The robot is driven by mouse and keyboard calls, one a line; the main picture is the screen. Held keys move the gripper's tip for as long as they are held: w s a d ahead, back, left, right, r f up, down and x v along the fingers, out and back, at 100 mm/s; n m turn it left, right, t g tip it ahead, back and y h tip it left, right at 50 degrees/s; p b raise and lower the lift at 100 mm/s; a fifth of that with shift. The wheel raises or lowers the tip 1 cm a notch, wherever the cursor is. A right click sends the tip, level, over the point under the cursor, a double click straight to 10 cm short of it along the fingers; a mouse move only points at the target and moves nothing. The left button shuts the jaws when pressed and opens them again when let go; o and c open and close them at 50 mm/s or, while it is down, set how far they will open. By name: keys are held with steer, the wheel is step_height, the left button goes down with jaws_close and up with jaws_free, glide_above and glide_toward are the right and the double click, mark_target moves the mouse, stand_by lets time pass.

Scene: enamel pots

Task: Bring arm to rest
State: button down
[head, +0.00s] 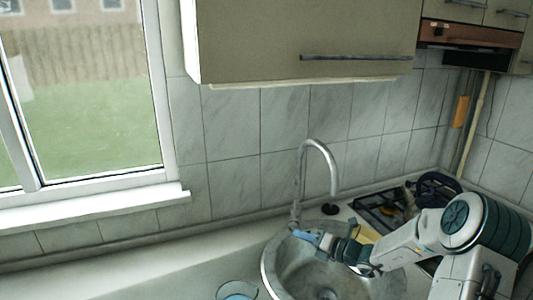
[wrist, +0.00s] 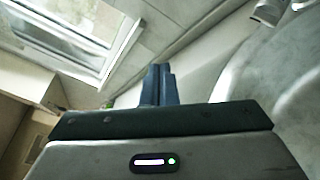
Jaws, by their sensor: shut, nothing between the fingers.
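My arm reaches in from the right in the head view, stretched out to the left over the round metal sink (head: 268,262). My gripper (head: 299,235) is at its end, near the base of the tap (head: 319,150). In the wrist view the two blue fingers of my gripper (wrist: 158,72) lie together with nothing between them. Part of the sink is hidden behind my arm.
A gas hob (head: 378,212) with dark pans is at the back right, partly behind my arm. A glass bowl (head: 237,290) stands left of the sink. A wall cabinet (head: 300,40) hangs above. The counter (head: 150,275) at left is clear.

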steer(key=s+a+r+n+g+h, duration=0.2)
steer(key=s+a+n+g, duration=0.2)
steer(key=s+n, duration=0.45)
steer(key=s+a+r+n+g+h, duration=0.2)
steer(key=s+a+n+g, duration=0.3)
steer(key=s+n, duration=0.35)
steer(key=s+d+r+n+t+h, duration=0.1)
steer(key=s+d+n+h, duration=0.3)
steer(key=s+n, duration=0.4)
steer(key=s+d+r+n+t+h, duration=0.1)
steer(key=s+d+r+n+h, duration=0.3)
steer(key=s+n, duration=0.4)
steer(key=d+n+h, duration=0.1)
steer(key=n, duration=0.2)
steer(key=shift+s+d+r+h, duration=0.3)
steer(key=shift+s+d, duration=0.05)
